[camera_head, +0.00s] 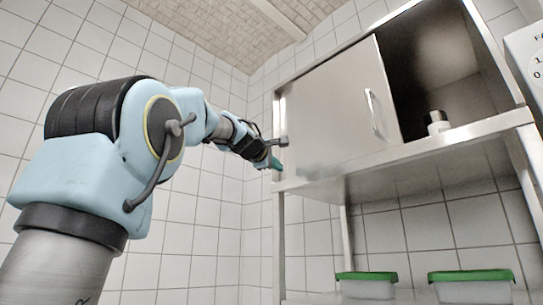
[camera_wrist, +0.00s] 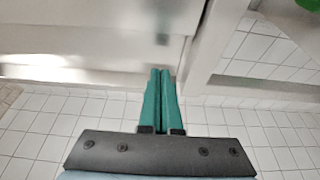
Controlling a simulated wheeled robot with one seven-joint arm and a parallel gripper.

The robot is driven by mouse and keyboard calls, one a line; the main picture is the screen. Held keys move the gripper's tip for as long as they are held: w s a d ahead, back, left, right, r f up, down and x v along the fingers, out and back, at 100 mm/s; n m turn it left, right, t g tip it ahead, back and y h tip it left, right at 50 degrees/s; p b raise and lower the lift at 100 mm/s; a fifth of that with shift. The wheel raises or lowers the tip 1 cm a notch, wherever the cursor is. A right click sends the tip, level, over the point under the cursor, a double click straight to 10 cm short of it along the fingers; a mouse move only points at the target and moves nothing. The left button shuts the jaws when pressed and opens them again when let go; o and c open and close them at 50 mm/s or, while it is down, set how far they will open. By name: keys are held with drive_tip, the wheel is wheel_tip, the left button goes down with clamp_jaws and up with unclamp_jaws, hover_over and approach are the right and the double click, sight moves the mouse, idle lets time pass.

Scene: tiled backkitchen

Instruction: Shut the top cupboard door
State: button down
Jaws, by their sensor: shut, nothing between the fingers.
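The top cupboard is a steel wall unit with a grey door panel (camera_head: 335,110) covering its left part. The door has a vertical bar handle (camera_head: 373,112) near its right edge. The right part of the cupboard (camera_head: 440,75) is open and dark inside. My gripper (camera_head: 275,163) is at the left end of the cupboard, by the door's lower left edge. In the wrist view its green fingers (camera_wrist: 161,75) are together and empty, close to the steel surface (camera_wrist: 90,35). I cannot tell whether they touch it.
A small white bottle (camera_head: 438,122) stands inside the open part of the cupboard. Two clear containers with green lids (camera_head: 367,277) (camera_head: 471,276) stand below. A steel post (camera_head: 280,240) runs down at the left. A white device (camera_head: 527,60) is at the far right.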

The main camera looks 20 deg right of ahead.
sight(292, 169)
drive_tip(key=p+x, duration=0.1)
drive_tip(key=x, duration=0.2)
drive_tip(key=shift+w+d+r, duration=0.1)
drive_tip(key=shift+r, duration=0.1)
drive_tip(key=s, duration=0.1)
drive_tip(key=s+d+p, duration=0.1)
drive_tip(key=shift+s, duration=0.35)
drive_tip(key=shift+s+d+f+p, duration=0.2)
drive_tip(key=shift+s+d+p, duration=0.2)
drive_tip(key=shift+s, duration=0.15)
drive_tip(key=shift+s+a+b, duration=0.15)
drive_tip(key=shift+b, duration=0.15)
